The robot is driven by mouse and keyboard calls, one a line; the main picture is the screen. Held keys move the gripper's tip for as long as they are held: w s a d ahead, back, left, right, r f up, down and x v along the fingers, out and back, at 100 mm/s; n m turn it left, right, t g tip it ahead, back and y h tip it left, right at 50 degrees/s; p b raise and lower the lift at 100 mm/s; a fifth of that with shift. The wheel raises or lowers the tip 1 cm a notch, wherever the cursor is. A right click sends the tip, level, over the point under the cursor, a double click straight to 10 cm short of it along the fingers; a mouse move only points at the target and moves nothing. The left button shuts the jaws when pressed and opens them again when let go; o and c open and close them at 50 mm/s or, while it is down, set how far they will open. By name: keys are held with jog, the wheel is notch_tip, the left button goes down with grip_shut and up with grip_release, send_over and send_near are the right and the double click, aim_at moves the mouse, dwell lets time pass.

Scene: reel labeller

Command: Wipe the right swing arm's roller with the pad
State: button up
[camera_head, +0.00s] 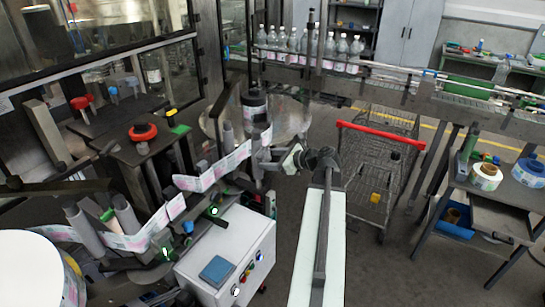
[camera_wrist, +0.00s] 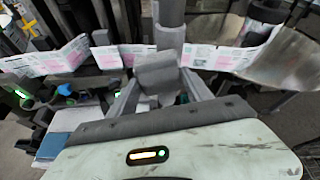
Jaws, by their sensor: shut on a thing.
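My gripper (camera_wrist: 161,90) has its two grey fingers shut on a grey block-like pad (camera_wrist: 157,70) in the wrist view. A tall grey roller (camera_wrist: 172,22) stands upright directly behind the pad, with the label web running to both sides. The pad overlaps the roller's lower part in the picture; I cannot tell whether they touch. In the head view my gripper (camera_head: 281,163) points left toward the label web (camera_head: 215,172), near the middle. There the pad and the roller's contact side are small and partly hidden.
A grey control box (camera_head: 225,255) with buttons and a blue screen stands below the web. A large steel disc (camera_head: 288,118) lies behind. A cart with a red handle (camera_head: 380,138) stands right of my arm. Bottles (camera_head: 340,50) line the conveyor at the back.

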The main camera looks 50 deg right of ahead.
jog(key=shift+w+r, duration=0.1)
jog(key=shift+r, duration=0.15)
jog(key=d, duration=0.2)
jog(key=w+d, duration=0.1)
jog(key=d, duration=0.1)
jog(key=shift+a, duration=0.1)
jog(key=shift+s+a, duration=0.3)
jog(key=shift+a, duration=0.7)
jog(key=shift+s+a, duration=0.25)
jog(key=shift+a, duration=0.7)
jog(key=shift+s, duration=0.1)
jog(key=shift+s+d+f, duration=0.1)
jog(key=shift+s+d, duration=0.15)
jog(key=shift+s, duration=0.7)
jog(key=shift+s+d+r, duration=0.1)
jog(key=shift+s+d, duration=0.2)
jog(key=shift+s, duration=0.6)
jog(key=shift+s+d+f, duration=0.1)
jog(key=shift+s+d, duration=0.15)
jog(key=shift+s, duration=0.7)
